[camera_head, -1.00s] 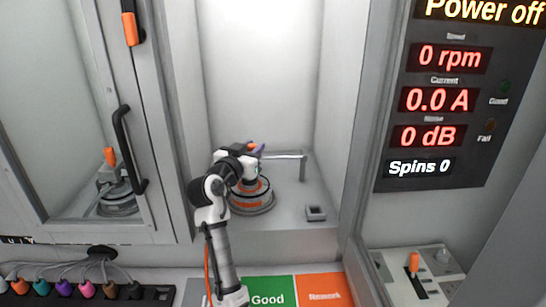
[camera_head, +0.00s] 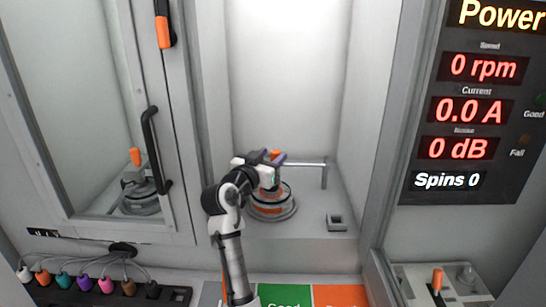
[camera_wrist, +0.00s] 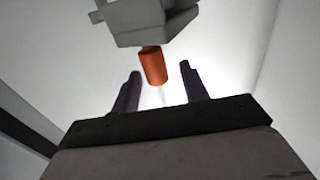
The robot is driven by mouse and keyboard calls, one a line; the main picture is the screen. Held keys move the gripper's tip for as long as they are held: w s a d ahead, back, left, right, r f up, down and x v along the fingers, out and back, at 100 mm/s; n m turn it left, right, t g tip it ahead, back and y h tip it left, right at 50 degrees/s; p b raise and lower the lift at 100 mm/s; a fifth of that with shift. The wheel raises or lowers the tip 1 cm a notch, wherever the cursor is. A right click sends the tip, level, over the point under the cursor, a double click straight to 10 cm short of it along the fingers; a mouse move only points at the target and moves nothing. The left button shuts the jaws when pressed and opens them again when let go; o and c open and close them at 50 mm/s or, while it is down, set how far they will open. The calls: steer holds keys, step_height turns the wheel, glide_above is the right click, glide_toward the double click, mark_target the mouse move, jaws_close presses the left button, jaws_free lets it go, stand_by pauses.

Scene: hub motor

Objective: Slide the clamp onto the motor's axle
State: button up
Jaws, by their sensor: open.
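The hub motor (camera_head: 270,209), round with orange bands on a wide grey base, stands on the chamber floor in the head view. My gripper (camera_head: 276,158) is above it, with its dark purple fingers open. In the wrist view, my gripper (camera_wrist: 160,85) has an orange cylindrical handle (camera_wrist: 152,66) in line with the gap between the fingers, with room on both sides. The handle sticks out of a grey angular block (camera_wrist: 140,20), which may be the clamp. The orange handle (camera_head: 275,153) also shows small at the fingers in the head view. The axle is hidden by my arm.
A grey bar on a post (camera_head: 324,175) stands right of the motor. A small square grey holder (camera_head: 337,222) lies on the chamber floor. A door with a black handle (camera_head: 154,150) is at left. Coloured plugs (camera_head: 85,284) line the front left; an orange-topped lever (camera_head: 437,278) is front right.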

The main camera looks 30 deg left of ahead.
steer(key=s+b, duration=0.3)
steer(key=s, duration=0.9)
steer(key=shift+d, duration=0.45)
